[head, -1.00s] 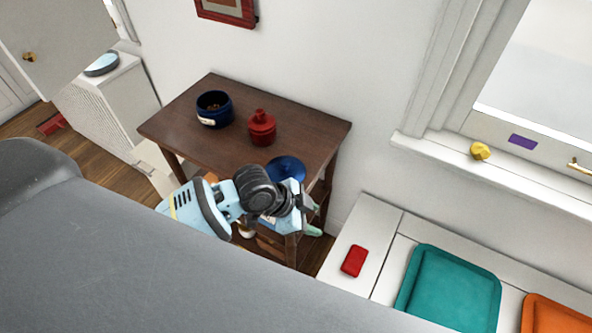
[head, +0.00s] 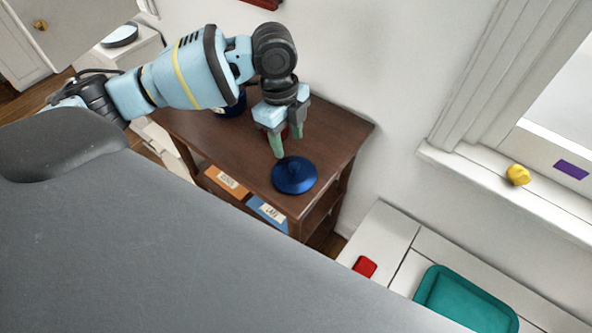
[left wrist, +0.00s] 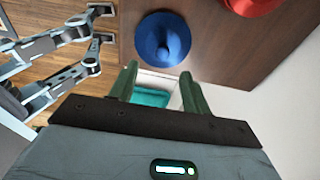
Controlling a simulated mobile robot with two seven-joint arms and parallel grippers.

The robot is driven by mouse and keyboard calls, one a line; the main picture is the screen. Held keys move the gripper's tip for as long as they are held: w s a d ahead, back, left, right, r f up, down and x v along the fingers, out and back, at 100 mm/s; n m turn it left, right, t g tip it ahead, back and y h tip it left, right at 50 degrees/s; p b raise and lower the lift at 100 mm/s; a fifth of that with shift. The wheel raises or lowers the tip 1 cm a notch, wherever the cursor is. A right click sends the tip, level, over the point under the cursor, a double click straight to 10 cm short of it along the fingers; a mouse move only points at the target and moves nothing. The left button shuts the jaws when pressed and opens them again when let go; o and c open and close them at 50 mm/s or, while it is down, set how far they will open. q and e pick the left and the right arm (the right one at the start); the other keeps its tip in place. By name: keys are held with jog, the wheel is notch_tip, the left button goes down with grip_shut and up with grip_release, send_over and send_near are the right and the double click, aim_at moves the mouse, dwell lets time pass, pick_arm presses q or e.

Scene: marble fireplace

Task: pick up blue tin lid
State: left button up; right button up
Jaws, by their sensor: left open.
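The blue tin lid (head: 295,177) is a round, dark blue disc with a small knob on top. It lies knob up on the brown table near its front right corner. My left gripper (head: 287,146) points down just behind the lid in the head view, open and empty. In the left wrist view, the lid (left wrist: 178,22) is beyond the two green fingers of my left gripper (left wrist: 158,86), with the gap clear. I cannot tell whether a fingertip touches the lid. My right gripper is not identifiable in either view.
The brown table (head: 335,135) holds a red jar (left wrist: 250,5) and a dark blue pot (head: 236,107), both partly hidden by my arm in the head view. Labelled bins (head: 228,182) sit on its shelf. Grey jointed metal parts (left wrist: 60,75) show at the left wrist view's edge.

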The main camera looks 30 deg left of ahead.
aim_at(294, 165)
pick_arm(q)
jog(key=shift+w+d+f, duration=0.1)
jog(key=shift+d+f, duration=0.1)
jog(key=shift+f, duration=1.1)
jog(key=shift+d+f, duration=0.2)
jog(key=shift+f, duration=1.05)
jog(key=shift+w+d+f, duration=0.1)
jog(key=shift+d+f, duration=0.1)
jog(key=shift+f, duration=1.1)
jog(key=shift+c, duration=0.3)
grip_shut()
